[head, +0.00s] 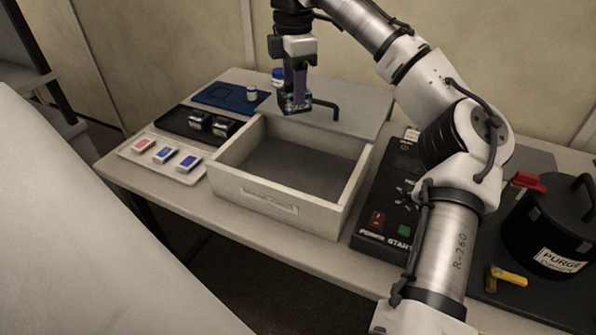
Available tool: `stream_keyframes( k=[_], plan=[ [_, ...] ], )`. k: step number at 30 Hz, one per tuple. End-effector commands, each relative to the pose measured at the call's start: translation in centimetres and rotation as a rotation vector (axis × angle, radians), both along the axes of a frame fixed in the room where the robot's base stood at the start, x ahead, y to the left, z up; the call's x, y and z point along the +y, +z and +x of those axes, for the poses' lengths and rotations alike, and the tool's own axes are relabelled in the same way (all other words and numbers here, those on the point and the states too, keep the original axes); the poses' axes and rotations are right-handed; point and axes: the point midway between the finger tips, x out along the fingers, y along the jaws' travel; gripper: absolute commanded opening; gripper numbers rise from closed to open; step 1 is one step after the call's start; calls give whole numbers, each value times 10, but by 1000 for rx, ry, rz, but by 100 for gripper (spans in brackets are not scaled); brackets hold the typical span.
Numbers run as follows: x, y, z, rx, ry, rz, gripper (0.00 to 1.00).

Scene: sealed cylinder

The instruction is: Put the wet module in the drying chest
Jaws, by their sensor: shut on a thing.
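My gripper (296,92) points down at the back edge of the drying chest (255,193). It is shut on a small dark bluish piece, which looks like the wet module (297,105); the fingers partly hide it. The chest is a white-walled open box with a label on its front, and its grey inside looks empty. The module shows over or just behind the chest's back rim; its height above it is hard to tell. A grey lid or panel (362,112) with a dark bent handle (325,106) lies behind the opening.
Left of the chest are a white tray (190,180) with coloured blocks, a black tray with metal parts (212,125), and a blue mat (222,93). A blue-capped bottle (278,77) stands behind my gripper. Right are a control panel (378,238) and a black "PURGE" canister (548,225).

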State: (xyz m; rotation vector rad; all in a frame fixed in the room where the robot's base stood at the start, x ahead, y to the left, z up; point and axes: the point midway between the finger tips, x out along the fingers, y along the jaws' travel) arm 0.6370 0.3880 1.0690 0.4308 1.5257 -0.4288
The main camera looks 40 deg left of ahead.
Motion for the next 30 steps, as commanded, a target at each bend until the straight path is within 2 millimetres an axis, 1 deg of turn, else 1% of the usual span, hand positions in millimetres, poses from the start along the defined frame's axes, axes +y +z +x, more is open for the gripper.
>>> stream_keyframes(
  k=[1, 4, 12, 15, 18, 22, 27, 30],
  plan=[
    [0, -15, 0, 7, 2, 0, 18],
    [0, -42, 0, 8, 2, -1, 18],
    [-1, -109, 0, 3, -1, -2, 18],
    [-1, -128, 0, 2, -2, -1, 18],
    [-1, -140, 0, 1, -1, 0, 18],
    [0, -150, 0, 2, -2, 0, 18],
    [0, -176, 0, 1, -2, 0, 18],
    [0, -186, 0, 1, -2, 1, 18]
  ],
)
